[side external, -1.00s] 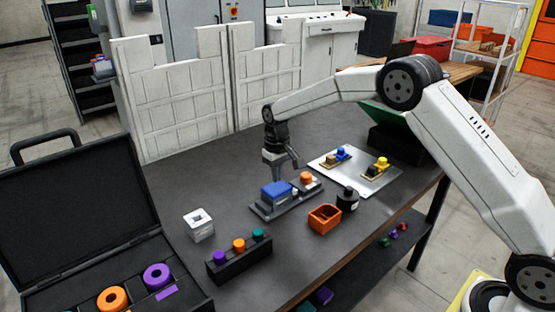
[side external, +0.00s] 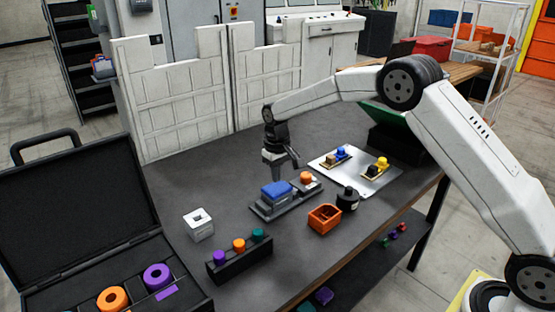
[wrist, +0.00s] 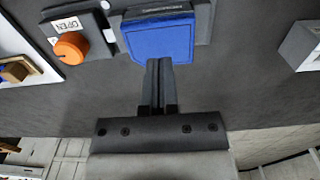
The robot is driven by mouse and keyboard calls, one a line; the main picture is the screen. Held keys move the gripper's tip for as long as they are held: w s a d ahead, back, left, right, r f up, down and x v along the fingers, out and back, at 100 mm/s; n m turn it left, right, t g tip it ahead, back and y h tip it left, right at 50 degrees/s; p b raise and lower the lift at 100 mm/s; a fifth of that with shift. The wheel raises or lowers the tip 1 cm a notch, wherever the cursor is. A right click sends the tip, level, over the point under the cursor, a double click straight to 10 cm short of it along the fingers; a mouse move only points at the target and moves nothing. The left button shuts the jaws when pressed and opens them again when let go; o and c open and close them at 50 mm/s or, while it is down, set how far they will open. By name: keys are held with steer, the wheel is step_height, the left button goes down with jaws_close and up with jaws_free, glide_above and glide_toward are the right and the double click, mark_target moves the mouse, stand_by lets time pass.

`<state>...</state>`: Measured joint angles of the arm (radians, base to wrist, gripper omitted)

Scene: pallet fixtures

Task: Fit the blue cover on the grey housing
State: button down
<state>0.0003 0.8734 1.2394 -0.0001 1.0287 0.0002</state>
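The blue cover (side external: 276,188) sits level on top of the grey housing (side external: 272,202), which is on a dark grey fixture plate (side external: 290,208). The wrist view shows the cover (wrist: 160,40) from above as a blue square, with a strip of the grey fixture beyond it. My gripper (side external: 293,162) is just behind and above the cover in the side view. In the wrist view my gripper (wrist: 158,62) has its two fingers together with nothing between them, their tips by the cover's near edge. How fully the cover is seated cannot be told.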

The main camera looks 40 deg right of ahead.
mark_target(281, 190)
steer(key=shift+f, duration=1.25)
stand_by(0.8)
steer(key=shift+r, duration=0.1)
steer(key=shift+r, duration=3.45)
steer(key=shift+s, duration=0.15)
steer(key=shift+s+r, duration=0.15)
steer(key=shift+s, duration=0.5)
steer(key=s+f+t, duration=0.2)
steer(key=s, duration=2.5)
steer(key=shift+s+f+t, duration=0.15)
steer(key=shift+f+t, duration=0.15)
steer(key=shift+f, duration=0.1)
